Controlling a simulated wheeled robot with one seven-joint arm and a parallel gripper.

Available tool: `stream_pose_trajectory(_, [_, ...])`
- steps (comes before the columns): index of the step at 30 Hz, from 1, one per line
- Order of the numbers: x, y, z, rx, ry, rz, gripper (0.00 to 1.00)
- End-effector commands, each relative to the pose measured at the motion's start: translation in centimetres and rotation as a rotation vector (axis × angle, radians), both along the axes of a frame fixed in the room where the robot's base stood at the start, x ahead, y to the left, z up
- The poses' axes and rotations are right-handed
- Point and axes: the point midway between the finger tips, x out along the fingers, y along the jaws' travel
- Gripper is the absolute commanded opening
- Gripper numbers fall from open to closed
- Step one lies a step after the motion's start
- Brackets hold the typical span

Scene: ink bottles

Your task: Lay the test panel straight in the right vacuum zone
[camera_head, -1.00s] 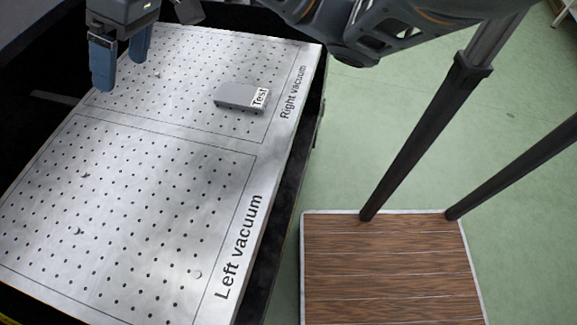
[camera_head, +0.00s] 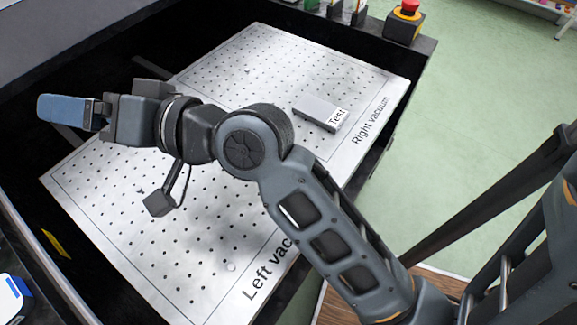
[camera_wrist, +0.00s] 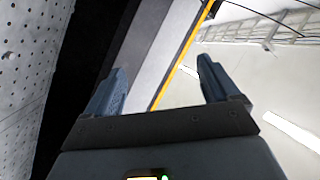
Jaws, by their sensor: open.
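The left vacuum zone (camera_head: 130,235) is bare but partly hidden by my arm. A dark recess surrounds the plate.

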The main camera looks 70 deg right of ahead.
Motion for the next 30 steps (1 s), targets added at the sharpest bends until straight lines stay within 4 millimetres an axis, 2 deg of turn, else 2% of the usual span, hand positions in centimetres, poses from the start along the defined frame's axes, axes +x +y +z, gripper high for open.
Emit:
stream_pose_trajectory(1, [-1.4, 0.8, -1.6, 0.004, 0.022, -0.023, 0.88])
stream_pose_trajectory(5, [-5.1, 1.4, -5.0, -0.038, 0.069, -0.096, 0.88])
stream_pose_trajectory(9, [-10.2, 1.8, -8.4, -0.130, 0.130, -0.149, 0.88])
stream_pose_trajectory(15, [-18.4, 1.3, -11.8, -0.344, 0.204, -0.166, 0.88])
stream_pose_trajectory(21, [-26.2, -0.4, -12.7, -0.616, 0.227, -0.105, 0.88])
stream_pose_trajectory(24, [-29.0, -1.4, -12.4, -0.735, 0.215, -0.060, 0.88])
stream_pose_trajectory(27, [-30.8, -2.1, -11.9, -0.821, 0.198, -0.021, 0.88])
stream_pose_trajectory(30, [-31.7, -2.5, -11.6, -0.869, 0.184, 0.002, 0.88])
